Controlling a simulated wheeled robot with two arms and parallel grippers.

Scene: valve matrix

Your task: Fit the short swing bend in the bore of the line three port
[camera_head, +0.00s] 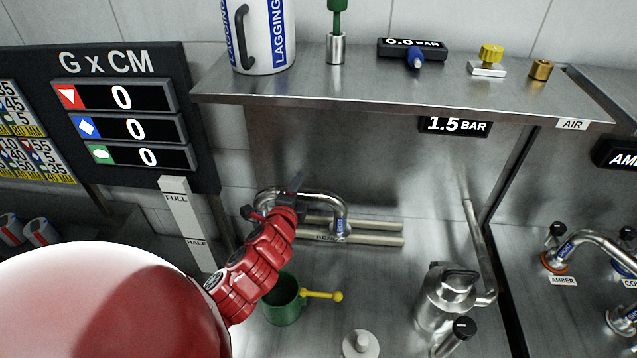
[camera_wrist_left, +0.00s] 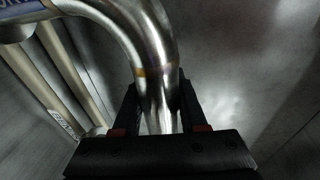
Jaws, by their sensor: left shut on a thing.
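A polished metal bend (camera_head: 327,196) with a blue label on its right leg shows at the middle of the head view, at a rack (camera_head: 375,240) of two pale bars. My left gripper (camera_head: 275,203) is shut on the bend's left part. In the left wrist view the bend (camera_wrist_left: 158,50) curves up and left from between the black fingers (camera_wrist_left: 158,100), with a thin yellowish band just above them. Whether the bend touches the rack, I cannot tell. I cannot make out which port is line three. My right gripper is not in view.
A green mug (camera_head: 283,303) with a yellow handle stands below the gripper. A metal canister (camera_head: 446,292) and a slanting pipe (camera_head: 476,235) are at the right. A steel shelf (camera_head: 380,98) overhangs the back. Ports with another bend (camera_head: 597,238) are at far right.

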